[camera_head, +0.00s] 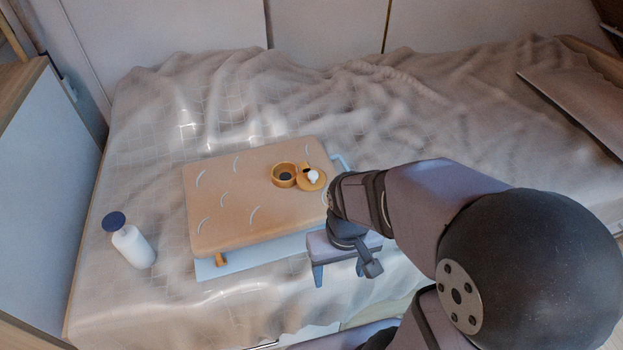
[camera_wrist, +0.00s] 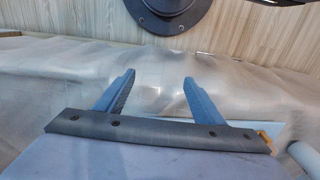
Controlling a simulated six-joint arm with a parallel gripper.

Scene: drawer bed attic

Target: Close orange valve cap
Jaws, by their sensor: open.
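The orange valve has a round ring (camera_head: 284,176) with a dark opening, on top of an orange cushion (camera_head: 222,222) in the head view. Its orange cap (camera_head: 318,185) lies flipped open just right of the ring, with a white plug facing up. My gripper (camera_head: 339,274) is beyond the cushion's lower right edge, below and right of the valve, apart from it. In the wrist view my gripper (camera_wrist: 160,78) has its two blue fingers spread with nothing between them. The valve does not show in the wrist view.
A white bottle with a dark blue cap (camera_head: 133,246) lies left of the cushion. A small orange tab (camera_head: 221,259) shows at the cushion's front edge. Wrinkled pale bedding (camera_head: 420,105) spreads behind and to the right, mostly clear. A flat panel (camera_head: 580,105) is at the far right.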

